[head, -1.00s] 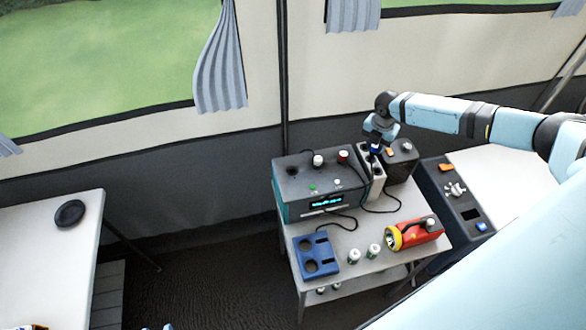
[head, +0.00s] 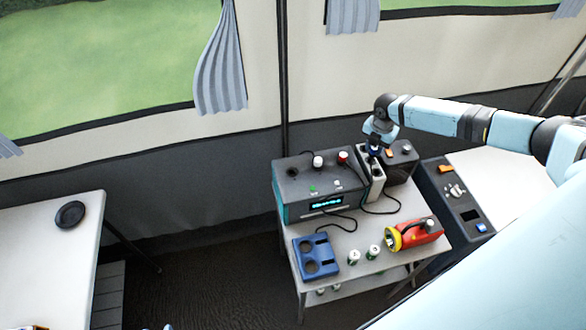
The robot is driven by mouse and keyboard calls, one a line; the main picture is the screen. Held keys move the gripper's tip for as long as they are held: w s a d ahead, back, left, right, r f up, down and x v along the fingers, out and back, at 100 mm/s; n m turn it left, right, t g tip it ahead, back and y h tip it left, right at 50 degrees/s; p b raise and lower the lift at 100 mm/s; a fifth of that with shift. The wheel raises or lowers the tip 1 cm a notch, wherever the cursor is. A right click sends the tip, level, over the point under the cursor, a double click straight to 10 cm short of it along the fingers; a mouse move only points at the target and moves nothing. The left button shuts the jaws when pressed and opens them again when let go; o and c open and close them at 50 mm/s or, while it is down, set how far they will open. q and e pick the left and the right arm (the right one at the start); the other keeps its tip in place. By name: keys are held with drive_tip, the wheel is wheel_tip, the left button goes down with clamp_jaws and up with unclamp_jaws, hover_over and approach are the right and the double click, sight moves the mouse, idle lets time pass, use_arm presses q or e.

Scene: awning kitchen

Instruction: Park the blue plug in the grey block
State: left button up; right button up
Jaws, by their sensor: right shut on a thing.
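My right gripper (head: 376,146) reaches in from the right and points down over the back of the small table. It is shut on the blue plug (head: 374,151), which is small and partly hidden by the fingers. The light grey block (head: 377,187) with dark openings on top stands directly below, beside the dark instrument box. The plug is at the upper, far end of the block; I cannot tell whether it is in an opening or just above it.
The instrument box (head: 308,184) with knobs and a lit display stands left of the block. A black box (head: 401,165) stands close at right. Black cables lie on the table. In front are a blue holder (head: 316,256), two small cans (head: 354,257) and a red-yellow torch (head: 415,235).

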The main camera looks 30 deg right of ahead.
sight(373, 152)
drive_tip(key=shift+f+b, duration=0.8)
drive_tip(key=shift+f, duration=0.7)
idle(1.2)
drive_tip(key=o, duration=1.2)
drive_tip(key=shift+o, duration=0.2)
drive_tip(key=shift+r+p, duration=1.1)
drive_tip(key=shift+r, duration=0.3)
drive_tip(key=shift+r+p, duration=0.3)
drive_tip(key=shift+r, duration=1.85)
